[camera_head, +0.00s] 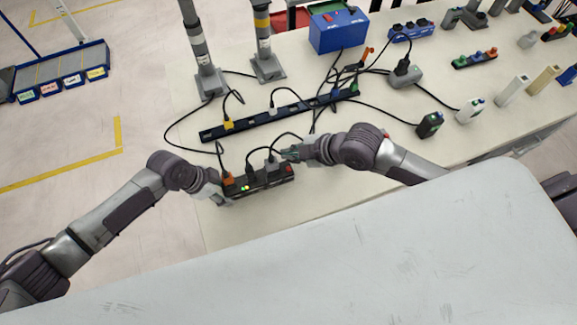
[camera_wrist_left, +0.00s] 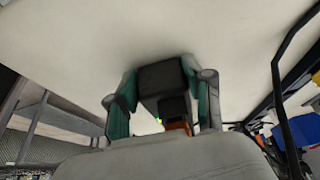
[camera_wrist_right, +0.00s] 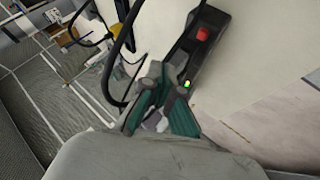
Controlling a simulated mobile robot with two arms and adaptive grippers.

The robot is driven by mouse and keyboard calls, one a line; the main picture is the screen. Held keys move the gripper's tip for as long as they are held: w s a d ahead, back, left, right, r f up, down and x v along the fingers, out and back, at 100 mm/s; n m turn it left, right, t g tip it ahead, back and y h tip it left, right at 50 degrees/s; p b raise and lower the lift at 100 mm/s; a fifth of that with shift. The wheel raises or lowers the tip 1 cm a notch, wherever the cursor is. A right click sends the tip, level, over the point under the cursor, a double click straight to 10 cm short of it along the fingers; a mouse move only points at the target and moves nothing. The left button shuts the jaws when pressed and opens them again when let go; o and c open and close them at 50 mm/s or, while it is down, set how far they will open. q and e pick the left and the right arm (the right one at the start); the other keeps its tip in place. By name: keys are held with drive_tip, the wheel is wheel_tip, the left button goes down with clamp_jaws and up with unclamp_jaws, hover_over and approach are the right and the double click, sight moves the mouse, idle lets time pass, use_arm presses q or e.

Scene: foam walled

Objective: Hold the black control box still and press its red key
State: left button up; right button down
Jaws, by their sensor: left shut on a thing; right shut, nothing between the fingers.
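The black control box (camera_head: 266,181) lies on the pale table with cords plugged into its top. Its red key (camera_head: 289,169) is at the right end and shows clearly in the right wrist view (camera_wrist_right: 203,34). My left gripper (camera_head: 222,188) is shut on the box's left end; in the left wrist view its fingers flank the box's dark end (camera_wrist_left: 162,78), by an orange plug (camera_wrist_left: 177,126). My right gripper (camera_head: 289,153) is shut and empty behind the box's right part, close to the red key. I cannot tell whether it touches the box or a cord.
A long black strip (camera_head: 285,113) with plugs and cords lies behind the box. Two posts (camera_head: 266,45) and a blue case (camera_head: 338,29) stand at the back. Table in front of the box is clear.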

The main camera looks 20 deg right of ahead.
use_arm(q)
drive_tip(key=o, duration=1.4)
